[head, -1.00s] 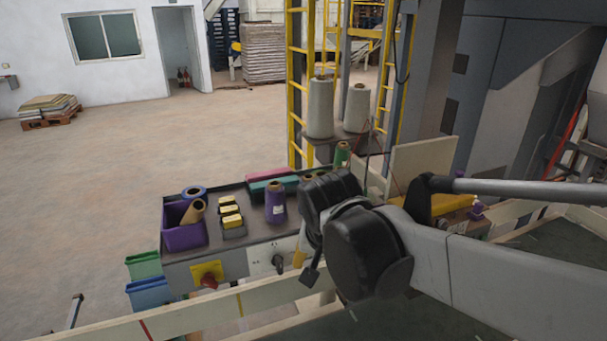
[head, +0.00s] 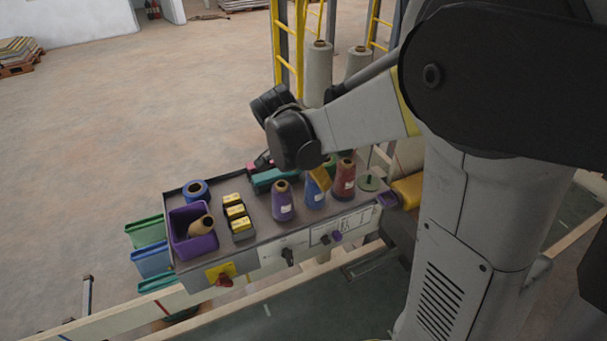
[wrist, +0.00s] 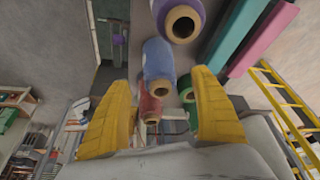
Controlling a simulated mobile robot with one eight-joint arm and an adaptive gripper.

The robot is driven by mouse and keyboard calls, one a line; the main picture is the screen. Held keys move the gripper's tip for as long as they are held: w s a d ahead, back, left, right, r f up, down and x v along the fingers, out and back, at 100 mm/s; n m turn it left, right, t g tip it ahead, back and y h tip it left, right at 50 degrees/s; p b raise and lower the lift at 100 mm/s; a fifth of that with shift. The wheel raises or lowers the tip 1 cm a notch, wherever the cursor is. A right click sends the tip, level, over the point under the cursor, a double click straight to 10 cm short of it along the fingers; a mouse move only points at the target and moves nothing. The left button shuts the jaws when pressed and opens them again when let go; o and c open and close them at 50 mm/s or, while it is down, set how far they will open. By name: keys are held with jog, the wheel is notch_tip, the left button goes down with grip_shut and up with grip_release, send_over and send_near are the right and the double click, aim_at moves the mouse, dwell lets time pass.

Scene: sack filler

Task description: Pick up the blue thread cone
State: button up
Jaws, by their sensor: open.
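The blue thread cone (head: 314,196) stands on the grey bench top between a purple cone (head: 282,204) and a red cone (head: 345,182). My gripper (head: 320,178) is at its upper part in the head view, and a yellow finger hides some of it. In the wrist view the blue cone (wrist: 158,60) lies between the two yellow fingers of my open gripper (wrist: 161,80), its brown tip pointing toward me. Gaps show on both sides, and I see no contact.
The purple cone (wrist: 181,20), red cone (wrist: 150,104) and a green cone (wrist: 186,88) stand close by. Teal (head: 274,179) and pink blocks lie behind. A purple bin (head: 193,242), yellow-topped boxes (head: 235,212) and a blue roll (head: 196,190) are at the left.

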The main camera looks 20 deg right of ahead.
aim_at(318, 188)
jog(key=x, duration=0.8)
jog(key=shift+w+d+r+p, duration=0.1)
jog(key=shift+d+p, duration=0.15)
jog(key=shift+p, duration=0.1)
jog(key=c, duration=1.4)
